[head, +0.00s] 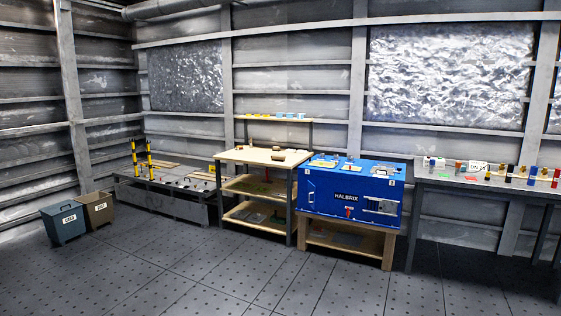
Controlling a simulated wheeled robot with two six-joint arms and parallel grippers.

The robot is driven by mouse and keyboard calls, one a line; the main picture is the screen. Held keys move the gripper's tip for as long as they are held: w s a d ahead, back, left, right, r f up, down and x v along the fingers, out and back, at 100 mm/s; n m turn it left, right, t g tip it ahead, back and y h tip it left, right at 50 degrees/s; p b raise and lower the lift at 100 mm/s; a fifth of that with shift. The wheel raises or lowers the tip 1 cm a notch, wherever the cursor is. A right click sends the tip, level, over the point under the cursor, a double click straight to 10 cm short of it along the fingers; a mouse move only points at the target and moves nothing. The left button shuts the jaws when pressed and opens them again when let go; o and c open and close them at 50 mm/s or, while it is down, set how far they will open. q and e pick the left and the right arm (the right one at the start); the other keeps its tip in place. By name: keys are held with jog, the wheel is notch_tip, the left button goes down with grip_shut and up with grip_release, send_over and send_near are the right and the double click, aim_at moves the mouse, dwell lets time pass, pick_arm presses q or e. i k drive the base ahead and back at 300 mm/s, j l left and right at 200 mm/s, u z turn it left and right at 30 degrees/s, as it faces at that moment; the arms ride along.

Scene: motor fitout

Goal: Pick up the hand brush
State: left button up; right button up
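I cannot clearly make out a hand brush from this distance. A small dark brown piece (278,157) lies on the wooden-topped workbench (245,156) in the middle of the head view; it is too small to tell whether it is the brush. Neither of my grippers shows in this view.
A blue HALBRIX cabinet (325,187) on a wooden stand adjoins the workbench. A grey table (450,185) with bottles stands at right. A low grey platform (160,200) and two bins, blue (64,226) and brown (99,212), stand left. The foreground floor is clear.

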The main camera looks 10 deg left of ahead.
aim_at(275, 157)
jog(key=i+u, duration=0.1)
jog(key=i, duration=4.15)
